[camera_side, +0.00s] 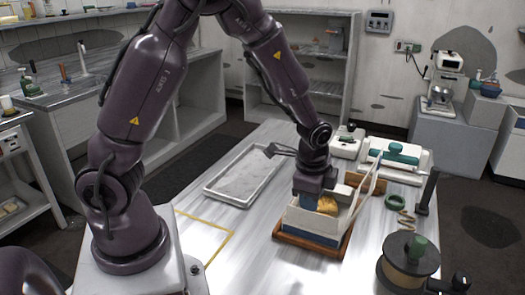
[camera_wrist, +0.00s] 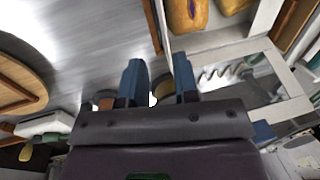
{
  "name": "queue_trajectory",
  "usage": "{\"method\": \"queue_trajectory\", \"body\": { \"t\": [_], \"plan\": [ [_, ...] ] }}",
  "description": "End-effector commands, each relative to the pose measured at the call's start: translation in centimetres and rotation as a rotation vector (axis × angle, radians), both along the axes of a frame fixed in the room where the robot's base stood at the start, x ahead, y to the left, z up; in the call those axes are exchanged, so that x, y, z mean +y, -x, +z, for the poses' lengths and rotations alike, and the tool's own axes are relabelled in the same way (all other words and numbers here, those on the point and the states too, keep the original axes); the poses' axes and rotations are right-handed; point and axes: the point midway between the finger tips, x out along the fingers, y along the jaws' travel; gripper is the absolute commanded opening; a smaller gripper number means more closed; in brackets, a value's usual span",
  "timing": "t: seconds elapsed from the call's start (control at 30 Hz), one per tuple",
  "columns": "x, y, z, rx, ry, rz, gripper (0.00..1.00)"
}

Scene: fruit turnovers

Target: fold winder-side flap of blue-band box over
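The blue-band box (camera_side: 312,226) is a white open box with a blue strip low on its wall, sitting on a wooden board (camera_side: 290,243). A golden turnover (camera_side: 327,206) shows inside it. A pale flap (camera_side: 371,184) stands raised and tilted outward at the box's right side. The winder (camera_side: 408,262), a spool with a green knob and a crank, stands front right.
A shallow metal tray (camera_side: 210,190) lies left of the box. A green ring (camera_side: 395,201) and a dark upright post (camera_side: 427,192) stand to the right. A white device with a green roller (camera_side: 398,158) is behind.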

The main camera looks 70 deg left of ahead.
Motion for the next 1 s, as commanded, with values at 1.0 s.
{"method": "queue_trajectory", "body": {
  "t": [1.0],
  "plan": [
    [-4.0,10.1,12.7,-0.041,0.249,0.600,0.28]
  ]
}}
